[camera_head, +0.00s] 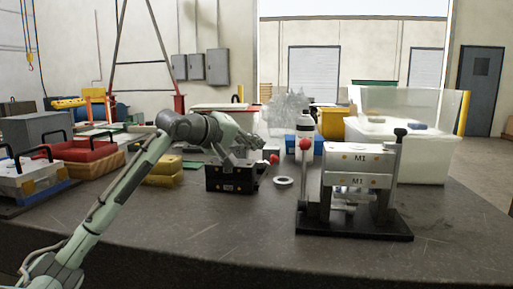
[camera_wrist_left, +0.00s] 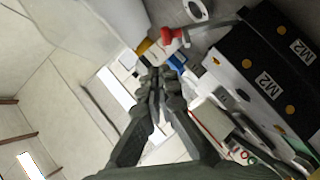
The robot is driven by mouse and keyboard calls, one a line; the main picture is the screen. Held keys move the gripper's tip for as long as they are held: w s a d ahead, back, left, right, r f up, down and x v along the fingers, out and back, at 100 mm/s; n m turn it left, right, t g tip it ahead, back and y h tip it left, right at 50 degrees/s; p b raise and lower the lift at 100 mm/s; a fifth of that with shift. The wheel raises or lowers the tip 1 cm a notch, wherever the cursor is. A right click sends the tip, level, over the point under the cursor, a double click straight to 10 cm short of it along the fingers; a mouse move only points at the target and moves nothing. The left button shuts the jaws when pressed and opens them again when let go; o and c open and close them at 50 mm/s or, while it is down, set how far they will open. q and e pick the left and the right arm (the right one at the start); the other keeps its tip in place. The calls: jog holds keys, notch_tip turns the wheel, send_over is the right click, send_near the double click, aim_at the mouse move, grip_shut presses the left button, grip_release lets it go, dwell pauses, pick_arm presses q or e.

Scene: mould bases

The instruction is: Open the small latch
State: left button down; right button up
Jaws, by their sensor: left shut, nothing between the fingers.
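A black mould base (camera_head: 232,177) stands on the dark table at the middle of the head view. In the left wrist view the mould base (camera_wrist_left: 270,75) carries M2 labels. A small latch lever with a red knob (camera_wrist_left: 172,35) sticks out from its end; the red knob also shows in the head view (camera_head: 274,158). My left gripper (camera_head: 252,143) is above the mould base, near the knob. In the left wrist view the gripper (camera_wrist_left: 158,78) has its fingertips together, empty and apart from the knob. My right gripper is not seen.
A metal ring (camera_head: 283,181) lies between. The front of the table is clear.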

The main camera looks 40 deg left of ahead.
pick_arm(q)
jog(key=r+b+v, duration=0.1)
jog(key=v, duration=0.9)
jog(key=shift+d+b, duration=0.15)
jog(key=shift+b, duration=0.2)
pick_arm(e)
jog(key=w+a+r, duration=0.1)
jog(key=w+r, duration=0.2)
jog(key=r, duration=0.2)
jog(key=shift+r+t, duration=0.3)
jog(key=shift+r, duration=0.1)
pick_arm(q)
jog(key=shift+s, duration=0.1)
